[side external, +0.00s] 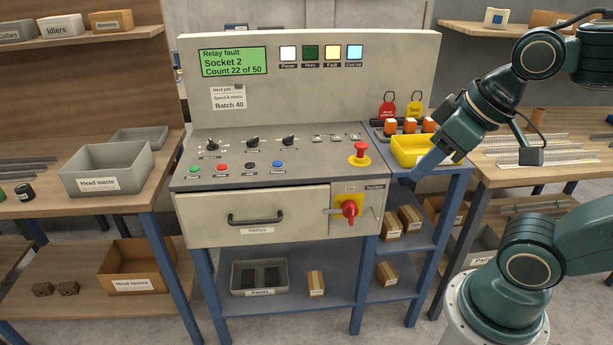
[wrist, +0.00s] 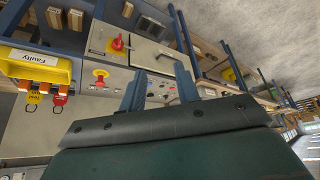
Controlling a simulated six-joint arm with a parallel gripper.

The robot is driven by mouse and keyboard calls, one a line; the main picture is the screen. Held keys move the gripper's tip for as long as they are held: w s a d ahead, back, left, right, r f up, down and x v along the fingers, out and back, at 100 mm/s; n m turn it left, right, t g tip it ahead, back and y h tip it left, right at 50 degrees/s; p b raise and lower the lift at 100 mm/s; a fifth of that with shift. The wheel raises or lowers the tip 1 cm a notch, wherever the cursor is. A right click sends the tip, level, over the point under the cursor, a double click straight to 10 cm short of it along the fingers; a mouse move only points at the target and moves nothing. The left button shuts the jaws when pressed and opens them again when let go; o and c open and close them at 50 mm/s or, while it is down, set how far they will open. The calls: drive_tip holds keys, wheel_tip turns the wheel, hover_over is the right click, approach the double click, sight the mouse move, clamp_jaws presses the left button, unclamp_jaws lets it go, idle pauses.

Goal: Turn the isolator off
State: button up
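The isolator is a red rotary handle (side external: 349,209) on a yellow plate at the right end of the cabinet front, beside the drawer. A small "On" label sits above the handle; I cannot read its exact setting. The isolator also shows in the wrist view (wrist: 118,44), near the top and left of the fingers. My gripper (side external: 418,174) is above and right of the isolator, near the yellow tray, and well apart from the handle. In the wrist view the two blue fingers (wrist: 159,88) stand apart with nothing between them.
A red mushroom button (side external: 360,152) sits on the panel above the isolator. A yellow tray (side external: 409,150) and orange-topped relays (side external: 409,126) are close to my gripper. The drawer handle (side external: 256,217) juts out to the left. Space in front of the cabinet looks clear.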

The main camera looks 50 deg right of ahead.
drive_tip(key=m+g+h, duration=0.2)
drive_tip(key=m+h, duration=0.1)
drive_tip(key=m, duration=0.6)
hover_over(353, 207)
drive_tip(key=s+a, duration=0.4)
wheel_tip(353, 207, down, 18)
drive_tip(key=shift+f, duration=0.15)
drive_tip(key=shift+s+x, duration=0.1)
drive_tip(key=shift+x, duration=3.25)
drive_tip(key=shift+s+x, duration=0.15)
drive_tip(key=shift+x, duration=3.15)
drive_tip(key=shift+d, duration=0.15)
drive_tip(key=shift+c, duration=0.4)
